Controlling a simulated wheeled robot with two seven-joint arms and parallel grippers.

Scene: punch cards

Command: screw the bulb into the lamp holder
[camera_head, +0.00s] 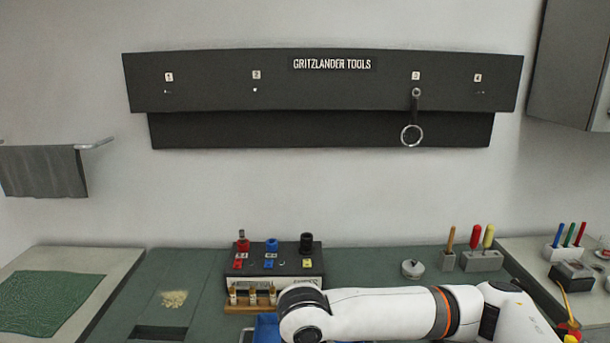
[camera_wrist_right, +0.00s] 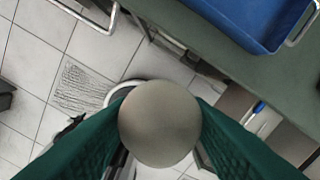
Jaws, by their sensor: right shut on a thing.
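In the right wrist view, a pale, round, matte bulb (camera_wrist_right: 159,128) sits between the two green fingers of my right gripper (camera_wrist_right: 160,108). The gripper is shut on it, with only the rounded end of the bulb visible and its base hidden. Tiled floor shows behind the bulb. In the head view my right arm reaches in from the right, and its gripper is out of sight below the frame. I cannot make out a lamp holder for certain in either view. My left gripper is not in view.
A black box (camera_head: 286,263) with coloured terminals stands at the back of the green bench, behind a wooden rack (camera_head: 240,308). A small metal pot (camera_head: 412,269) and a screwdriver block (camera_head: 482,261) are to the right. A blue tray (camera_wrist_right: 245,20) is at the top of the wrist view.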

